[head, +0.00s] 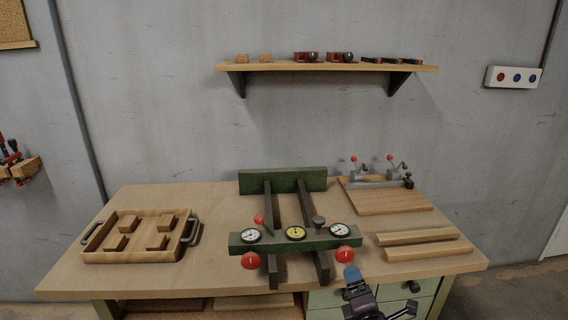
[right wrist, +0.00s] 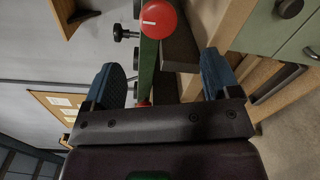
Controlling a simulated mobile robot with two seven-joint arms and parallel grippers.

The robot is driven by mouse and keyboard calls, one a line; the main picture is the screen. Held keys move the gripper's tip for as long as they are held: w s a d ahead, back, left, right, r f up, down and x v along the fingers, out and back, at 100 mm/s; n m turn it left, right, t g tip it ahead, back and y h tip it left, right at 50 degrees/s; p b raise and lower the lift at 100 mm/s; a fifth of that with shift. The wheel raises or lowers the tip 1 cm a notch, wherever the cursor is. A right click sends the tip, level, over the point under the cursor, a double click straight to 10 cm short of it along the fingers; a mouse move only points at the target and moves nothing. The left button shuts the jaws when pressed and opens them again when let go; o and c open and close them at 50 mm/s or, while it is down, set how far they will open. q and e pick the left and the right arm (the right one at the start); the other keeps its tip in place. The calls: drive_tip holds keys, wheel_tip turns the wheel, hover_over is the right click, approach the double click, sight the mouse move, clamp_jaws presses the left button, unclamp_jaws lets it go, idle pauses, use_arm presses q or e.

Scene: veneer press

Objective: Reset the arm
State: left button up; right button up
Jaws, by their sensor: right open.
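My right gripper (head: 352,277) shows at the bottom of the head view, in front of the bench's front edge and just right of the press's right red knob. In the right wrist view its two blue fingers stand wide apart with nothing held between them (right wrist: 160,78). The green press (head: 285,240) with dark rails stands on the bench, and its front bar carries several dials. A red knob of the press shows in the right wrist view (right wrist: 158,19), beyond the fingers. My left gripper is out of view.
The wooden bench (head: 215,215) has a tray with blocks (head: 124,255) at left. At right are two wooden strips (head: 420,236) and a board with red-tipped clamps (head: 392,202). A wall shelf (head: 330,67) holds small items. Green drawers (head: 392,291) sit below the bench top.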

drive_tip(key=s+d+f+m+g, duration=0.2)
drive_tip(key=s+f+m, duration=0.2)
drive_tip(key=s+m, duration=0.3)
drive_tip(key=s+d+f+m+g, duration=0.2)
drive_tip(key=s+d+f+m, duration=0.1)
drive_tip(key=s+m, duration=0.4)
drive_tip(key=s+d+f+m+g, duration=0.2)
drive_tip(key=s+f+m, duration=0.4)
drive_tip(key=s, duration=0.6)
drive_tip(key=shift+d+m+h, duration=0.2)
drive_tip(key=shift+m+h, duration=0.1)
drive_tip(key=shift+m, duration=0.3)
